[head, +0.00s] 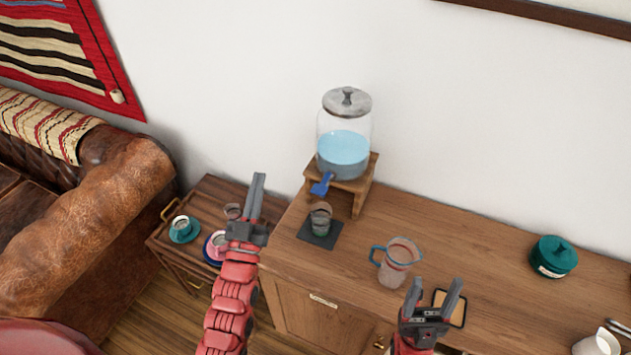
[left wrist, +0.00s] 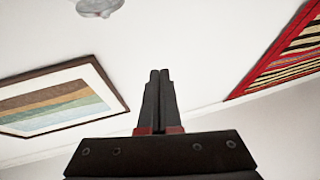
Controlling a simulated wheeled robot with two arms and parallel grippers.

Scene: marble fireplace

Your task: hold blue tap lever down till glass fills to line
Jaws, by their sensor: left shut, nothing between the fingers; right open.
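A glass dispenser (head: 344,135) with a grey lid and light blue liquid stands on a small wooden stand (head: 358,199) on the cabinet. Its blue tap lever (head: 321,184) points out at the lower front left. A small glass (head: 320,219) stands upright on a dark mat (head: 330,242) below the tap; its fill line and level are too small to tell. My left gripper (head: 258,177) is shut and empty, left of the tap and apart from it. It also shows shut in the left wrist view (left wrist: 159,75). My right gripper (head: 436,292) is open and empty at the cabinet's front.
A glass pitcher (head: 398,262) with a blue handle stands right of the mat. A teal canister (head: 554,257) and a white mug (head: 598,344) are further right. A side table (head: 215,190) with cups is at left, beside a leather sofa (head: 100,230).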

